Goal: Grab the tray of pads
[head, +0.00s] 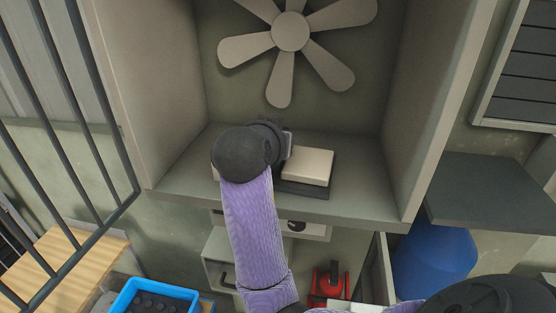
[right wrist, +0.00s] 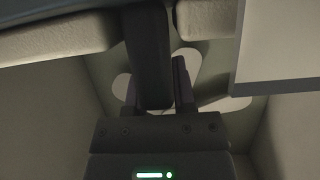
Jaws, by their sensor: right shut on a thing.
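The dark tray (head: 303,188) of pads sits on the shelf of a recessed alcove. A cream pad (head: 307,166) lies on its right part; its left part is hidden behind my arm. My right gripper (head: 287,145) is at the tray, just left of that pad. In the right wrist view, two pale pads (right wrist: 62,36) lie on either side of a dark upright piece (right wrist: 148,55). My right gripper (right wrist: 158,85) is shut on this piece, which seems to be the tray's handle. My left gripper is not in view.
A large fan (head: 291,32) is on the alcove's back wall. The alcove's side walls and front edge (head: 350,215) surround the tray. Metal bars (head: 70,150) stand at left. A blue crate (head: 150,295), red object (head: 333,283) and blue barrel (head: 432,255) are below.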

